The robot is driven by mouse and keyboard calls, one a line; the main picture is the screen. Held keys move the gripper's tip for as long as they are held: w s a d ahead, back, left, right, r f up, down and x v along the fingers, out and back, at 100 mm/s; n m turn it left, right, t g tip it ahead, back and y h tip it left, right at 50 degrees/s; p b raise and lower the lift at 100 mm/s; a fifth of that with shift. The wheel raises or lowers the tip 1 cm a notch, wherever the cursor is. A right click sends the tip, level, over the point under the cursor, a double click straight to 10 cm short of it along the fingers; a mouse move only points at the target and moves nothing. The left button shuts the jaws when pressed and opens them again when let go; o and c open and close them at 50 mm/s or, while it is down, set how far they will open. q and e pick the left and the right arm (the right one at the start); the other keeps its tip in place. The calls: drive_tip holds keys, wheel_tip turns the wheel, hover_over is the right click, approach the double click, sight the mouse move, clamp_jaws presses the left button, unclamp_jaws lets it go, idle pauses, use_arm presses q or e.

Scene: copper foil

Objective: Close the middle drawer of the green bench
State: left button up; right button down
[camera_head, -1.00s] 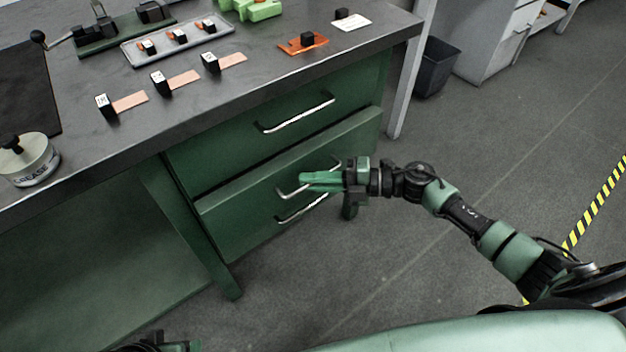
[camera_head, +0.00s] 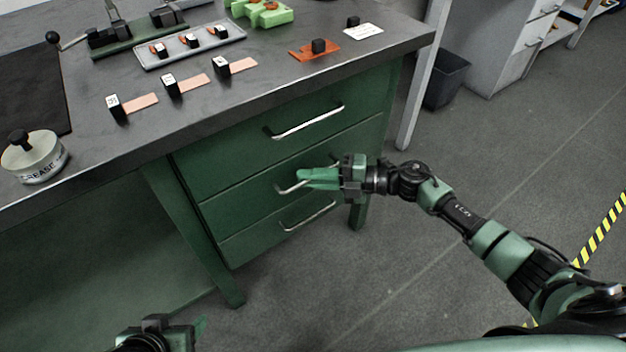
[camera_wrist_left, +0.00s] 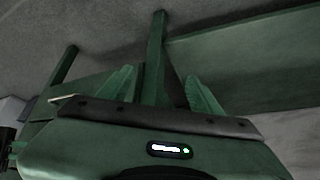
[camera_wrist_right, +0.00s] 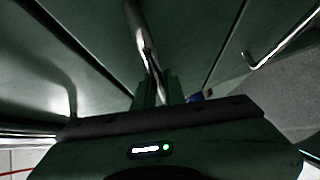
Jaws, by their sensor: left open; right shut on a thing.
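The green bench has a stack of three drawers. The middle drawer (camera_head: 245,207) now looks about flush with the drawer fronts above and below. Its metal handle (camera_head: 284,189) is partly hidden by my right gripper (camera_head: 305,180). The right gripper is shut on this handle, which also runs up from between the fingers in the right wrist view (camera_wrist_right: 139,32). My left gripper (camera_head: 200,328) is low at the bottom left of the head view, empty and away from the drawers. Its spread fingers show in the left wrist view (camera_wrist_left: 160,88).
The top drawer (camera_head: 225,150) and bottom drawer (camera_head: 250,237) look shut. The bench top (camera_head: 215,107) holds a grey tray (camera_head: 165,62), small blocks, copper strips and a grease tin (camera_head: 35,160). A dark bin (camera_head: 445,80) stands right of the bench. Floor at right is clear.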

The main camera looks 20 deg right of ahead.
drive_tip(key=c, duration=1.8)
unclamp_jaws()
drive_tip(key=shift+w, duration=0.2)
drive_tip(key=shift+o, duration=0.2)
use_arm(q)
drive_tip(key=s, duration=0.1)
drive_tip(key=s+a+g, duration=0.1)
drive_tip(key=s+f+g, duration=0.1)
drive_tip(key=s, duration=0.1)
drive_tip(key=shift+s+a+f+y+p, duration=0.1)
drive_tip(key=shift+a+y+p, duration=0.1)
drive_tip(key=shift+y+p, duration=0.15)
use_arm(e)
drive_tip(key=v, duration=0.8)
use_arm(q)
drive_tip(key=shift+d, duration=0.1)
